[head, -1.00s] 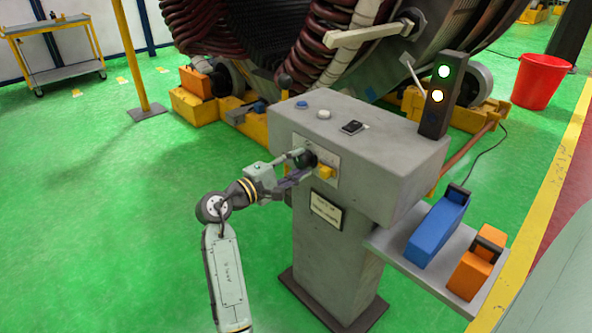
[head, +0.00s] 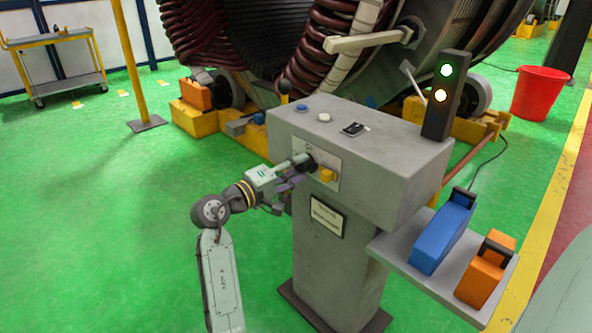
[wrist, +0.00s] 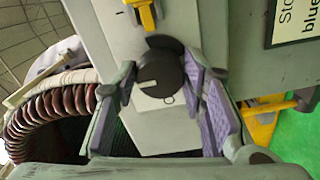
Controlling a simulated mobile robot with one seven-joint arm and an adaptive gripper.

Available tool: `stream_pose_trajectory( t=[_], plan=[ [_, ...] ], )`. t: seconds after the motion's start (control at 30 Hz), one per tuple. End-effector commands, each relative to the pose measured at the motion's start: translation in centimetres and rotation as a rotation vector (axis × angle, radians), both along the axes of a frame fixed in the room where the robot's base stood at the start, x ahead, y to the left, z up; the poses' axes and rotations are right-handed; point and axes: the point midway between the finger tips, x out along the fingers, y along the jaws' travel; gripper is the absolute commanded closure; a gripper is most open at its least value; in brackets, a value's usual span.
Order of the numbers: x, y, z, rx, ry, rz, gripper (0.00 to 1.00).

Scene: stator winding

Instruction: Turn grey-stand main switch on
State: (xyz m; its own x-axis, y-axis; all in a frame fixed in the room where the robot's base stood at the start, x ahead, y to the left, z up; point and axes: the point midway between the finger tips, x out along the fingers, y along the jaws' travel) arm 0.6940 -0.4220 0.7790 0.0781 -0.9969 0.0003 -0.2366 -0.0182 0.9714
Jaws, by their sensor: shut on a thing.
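The grey stand (head: 335,255) has a black round knob, its main switch, on the pale plate at the left of its front face. The knob (wrist: 160,72) is clear in the wrist view, with a short white line pointing left in that picture. In the head view my gripper (head: 303,163) is at this knob and hides most of it. In the wrist view my gripper (wrist: 160,84) has one finger on each side of the knob, purple pads inward, and is shut on it. A yellow switch (head: 327,176) sits just right of the knob, and shows in the wrist view (wrist: 147,14).
Blue, white and black controls sit on top. A side shelf holds a blue box (head: 442,235) and an orange box (head: 484,270).

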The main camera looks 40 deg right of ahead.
Motion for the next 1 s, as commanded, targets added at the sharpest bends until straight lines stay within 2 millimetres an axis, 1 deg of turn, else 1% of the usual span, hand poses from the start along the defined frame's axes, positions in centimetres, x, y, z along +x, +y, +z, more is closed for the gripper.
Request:
stream_pose_trajectory(
  t=[0.27, 0.3, 0.57, 0.87, 0.97, 1.0],
  plan=[
    [0.0, 0.0, -0.1, 0.002, -0.002, 0.0, 0.9],
    [0.0, 0.0, -0.1, 0.002, -0.001, 0.0, 0.59],
    [0.0, 0.0, 0.0, 0.001, -0.001, 0.0, 0.42],
    [0.0, 0.1, 0.0, 0.001, 0.0, 0.0, 0.42],
    [0.0, 0.7, 0.0, 0.0, 0.0, 0.002, 0.42],
    [0.0, 1.2, 0.0, 0.0, 0.0, 0.004, 0.42]
  ],
)
